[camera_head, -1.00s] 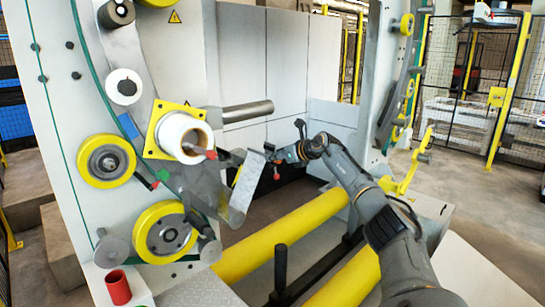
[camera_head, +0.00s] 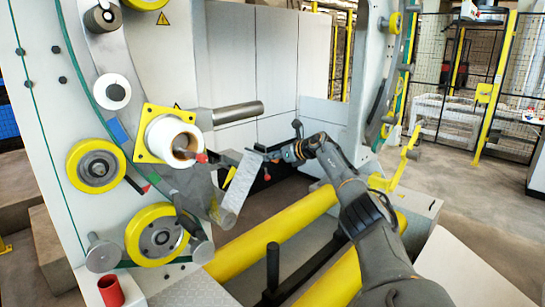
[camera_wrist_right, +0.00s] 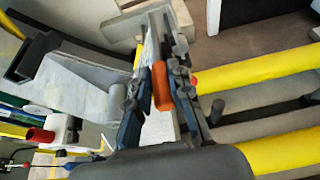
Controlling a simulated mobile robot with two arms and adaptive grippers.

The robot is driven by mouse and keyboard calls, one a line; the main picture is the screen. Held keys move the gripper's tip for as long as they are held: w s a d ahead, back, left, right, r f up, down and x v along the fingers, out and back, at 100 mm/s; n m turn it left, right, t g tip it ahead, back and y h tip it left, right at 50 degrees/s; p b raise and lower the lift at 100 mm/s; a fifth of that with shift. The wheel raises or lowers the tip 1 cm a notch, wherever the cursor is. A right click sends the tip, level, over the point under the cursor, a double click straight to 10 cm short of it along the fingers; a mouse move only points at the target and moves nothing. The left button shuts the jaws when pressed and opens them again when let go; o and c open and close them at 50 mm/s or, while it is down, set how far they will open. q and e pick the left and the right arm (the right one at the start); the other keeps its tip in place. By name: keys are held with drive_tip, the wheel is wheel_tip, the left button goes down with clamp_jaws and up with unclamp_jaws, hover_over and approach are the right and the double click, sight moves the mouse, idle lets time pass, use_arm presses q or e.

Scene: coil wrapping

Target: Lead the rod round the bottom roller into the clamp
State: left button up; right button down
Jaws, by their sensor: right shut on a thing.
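My right gripper (camera_head: 272,155) is at the middle of the head view, to the right of the film roll. In the right wrist view my right gripper (camera_wrist_right: 157,100) is shut on a rod, whose orange part (camera_wrist_right: 161,85) shows between the fingers. Much of the rod is hidden by the fingers. A pale film strip (camera_head: 238,188) hangs beside the gripper, between it and the machine panel. I cannot tell for sure which roller is the bottom one; a yellow-rimmed wheel (camera_head: 157,234) sits low on the panel. I cannot make out the clamp. My left gripper is not in view.
The white film roll (camera_head: 172,140) sits on a yellow square plate. A red cup-like part (camera_head: 111,290) is at lower left.

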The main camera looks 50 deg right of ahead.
idle(0.3)
drive_tip(key=shift+f+b, duration=1.45)
drive_tip(key=shift+f, duration=0.5)
drive_tip(key=shift+r, duration=0.1)
drive_tip(key=c, duration=1.1)
unclamp_jaws()
drive_tip(key=shift+c, duration=0.2)
drive_tip(key=shift+s, duration=0.1)
drive_tip(key=shift+s, duration=0.1)
